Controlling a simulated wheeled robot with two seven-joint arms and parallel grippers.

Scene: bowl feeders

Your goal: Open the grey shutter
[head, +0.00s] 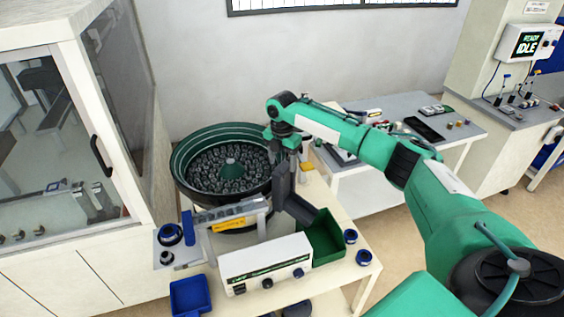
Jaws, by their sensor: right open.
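A dark grey upright plate, which looks like the grey shutter (283,184), stands at the right side of the bowl feeder (178,186), above a dark chute (306,214). The plate looks upright. My right gripper (287,156) points down just above the plate, with its fingers open. I cannot tell whether the fingers touch the plate, as they overlap it in the picture. The bowl is full of small dark parts. My left gripper is not in view.
A green bin (326,240) sits below the chute. A white control box (266,266) with knobs stands at the table front, near a blue tray (190,295). A glazed cabinet (60,150) stands left. A grey side table (440,130) stands behind my right arm.

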